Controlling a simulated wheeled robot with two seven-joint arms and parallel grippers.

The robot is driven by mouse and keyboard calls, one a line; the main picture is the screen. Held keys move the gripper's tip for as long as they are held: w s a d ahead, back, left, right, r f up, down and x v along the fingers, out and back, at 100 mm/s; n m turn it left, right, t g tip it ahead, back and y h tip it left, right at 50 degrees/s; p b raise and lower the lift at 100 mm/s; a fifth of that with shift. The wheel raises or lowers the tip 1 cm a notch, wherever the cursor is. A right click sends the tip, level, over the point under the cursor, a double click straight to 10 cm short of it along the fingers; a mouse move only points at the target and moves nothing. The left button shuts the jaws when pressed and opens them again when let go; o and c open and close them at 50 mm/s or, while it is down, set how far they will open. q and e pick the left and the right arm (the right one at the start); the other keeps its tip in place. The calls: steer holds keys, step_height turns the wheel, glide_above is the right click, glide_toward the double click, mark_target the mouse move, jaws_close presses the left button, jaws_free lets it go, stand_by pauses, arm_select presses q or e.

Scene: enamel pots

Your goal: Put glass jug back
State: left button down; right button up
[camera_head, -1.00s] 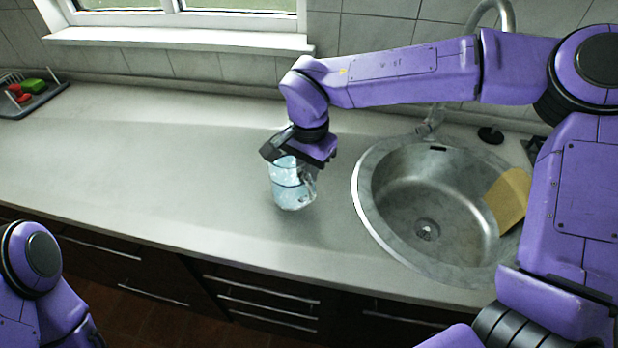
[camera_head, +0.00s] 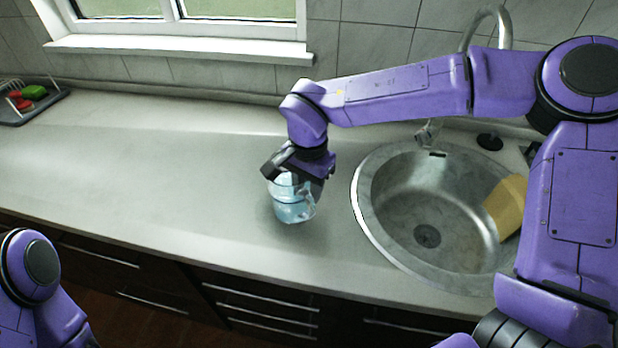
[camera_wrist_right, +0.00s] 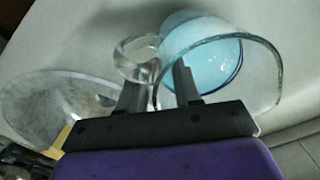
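The glass jug (camera_head: 294,208) is clear with a bluish lower part. It looks upright on the counter, left of the sink. In the right wrist view I look into the jug (camera_wrist_right: 215,60), with its round rim, blue base and clear handle (camera_wrist_right: 138,58). My right gripper (camera_head: 298,172) is right above the jug, at its rim. In the wrist view its two fingers (camera_wrist_right: 158,88) stand apart, with the jug wall near the handle between them. Contact with the glass cannot be told. Of my left arm only a part shows at the lower left; its gripper is out of view.
The round metal sink (camera_head: 372,225) with a yellow item (camera_head: 506,207) in it lies to the right, under a tap (camera_head: 468,30). A dark rack (camera_head: 40,108) with red and green things stands at the far left. The counter (camera_head: 150,170) between is clear.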

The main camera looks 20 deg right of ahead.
step_height(320, 180, up, 12)
steer(key=shift+s, duration=0.15)
steer(key=shift+d, duration=0.1)
